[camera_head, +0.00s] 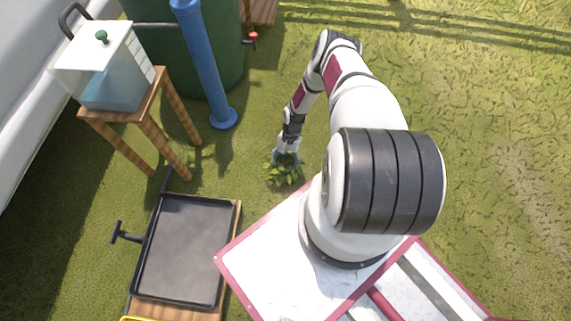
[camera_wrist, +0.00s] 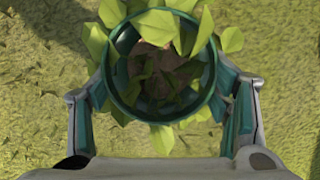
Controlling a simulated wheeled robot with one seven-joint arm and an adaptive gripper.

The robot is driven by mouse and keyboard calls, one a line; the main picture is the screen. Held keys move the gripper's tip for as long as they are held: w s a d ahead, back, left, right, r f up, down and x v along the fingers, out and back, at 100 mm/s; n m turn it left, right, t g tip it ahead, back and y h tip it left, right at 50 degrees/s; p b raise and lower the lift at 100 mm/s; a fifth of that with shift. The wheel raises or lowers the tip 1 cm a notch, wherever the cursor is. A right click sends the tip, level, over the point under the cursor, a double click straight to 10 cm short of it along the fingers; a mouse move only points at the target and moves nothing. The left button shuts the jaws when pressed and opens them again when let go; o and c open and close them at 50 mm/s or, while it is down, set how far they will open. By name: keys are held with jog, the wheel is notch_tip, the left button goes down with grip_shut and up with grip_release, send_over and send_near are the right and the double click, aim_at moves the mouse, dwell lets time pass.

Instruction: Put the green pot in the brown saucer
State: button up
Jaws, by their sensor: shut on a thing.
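The green pot (camera_wrist: 117,96) is in my gripper (camera_wrist: 165,110) in the wrist view. Its round dark green rim faces the camera, with brown soil and yellow-green leaves inside and around it. The two fingers press on the pot's left and right sides. In the head view my gripper (camera_head: 287,152) points down over the grass, and the plant's leaves (camera_head: 285,172) show just below it; the pot itself is mostly hidden there. I cannot tell how high the pot is above the ground. No brown saucer can be made out in either view.
A black tray (camera_head: 186,252) on a wooden-edged cart lies at the lower left. A wooden stool (camera_head: 152,115) bears a white and grey container (camera_head: 112,75). A blue post (camera_head: 205,65) stands by a green barrel (camera_head: 160,45). Open grass (camera_head: 490,130) lies to the right.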

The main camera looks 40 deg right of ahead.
jog(key=shift+f, duration=0.9)
jog(key=shift+f+b, duration=0.2)
jog(key=shift+b, duration=0.25)
jog(key=o, duration=1.5)
jog(key=shift+o, duration=0.2)
jog(key=shift+r, duration=0.1)
